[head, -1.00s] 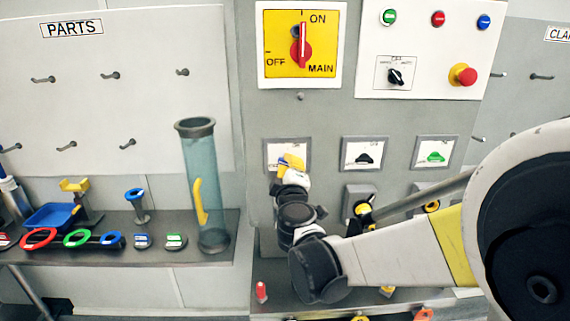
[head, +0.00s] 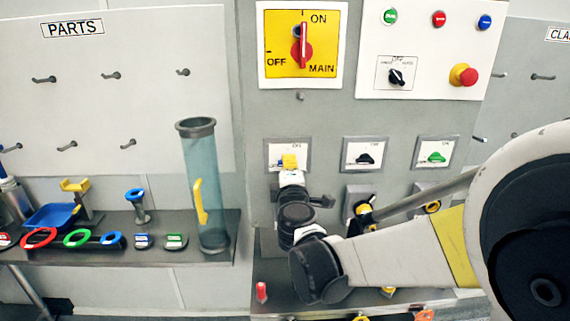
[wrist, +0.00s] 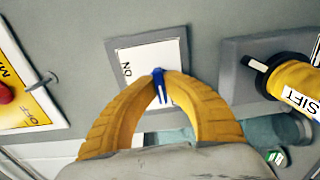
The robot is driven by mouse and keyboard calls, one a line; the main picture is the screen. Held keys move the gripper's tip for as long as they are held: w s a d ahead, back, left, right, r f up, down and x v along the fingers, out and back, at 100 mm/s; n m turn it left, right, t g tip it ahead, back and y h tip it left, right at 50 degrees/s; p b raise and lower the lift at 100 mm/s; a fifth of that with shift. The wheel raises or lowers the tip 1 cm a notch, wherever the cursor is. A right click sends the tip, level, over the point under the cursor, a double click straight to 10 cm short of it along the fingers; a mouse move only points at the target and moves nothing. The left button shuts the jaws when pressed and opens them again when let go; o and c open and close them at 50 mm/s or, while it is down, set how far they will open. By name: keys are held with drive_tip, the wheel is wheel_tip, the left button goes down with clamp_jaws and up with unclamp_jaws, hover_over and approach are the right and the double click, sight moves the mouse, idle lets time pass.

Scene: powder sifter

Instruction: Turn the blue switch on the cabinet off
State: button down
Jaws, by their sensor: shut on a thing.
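The blue switch (wrist: 158,80) sits on a white plate (wrist: 137,53) in a grey frame on the cabinet. In the wrist view its blue handle stands between the yellow fingertips of my gripper (wrist: 161,84), which is shut on it. The plate's ON mark shows beside the fingers. In the head view my gripper (head: 290,162) is at the left plate of a row of three, and a bit of blue (head: 279,162) shows at its left. The fingers hide much of the switch, so its exact setting is hard to tell.
To the right are a black switch (head: 364,159) and a green switch (head: 436,158). Above is the yellow MAIN panel with its red knob (head: 301,53). A red emergency button (head: 466,75) is at upper right. A clear tube (head: 206,200) stands on the left shelf.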

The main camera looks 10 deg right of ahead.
drive_tip(key=shift+r, duration=0.1)
drive_tip(key=c, duration=1.5)
unclamp_jaws()
drive_tip(key=shift+w+d, duration=0.1)
drive_tip(key=shift+w, duration=0.05)
drive_tip(key=s+a, duration=0.1)
drive_tip(key=s, duration=1.1)
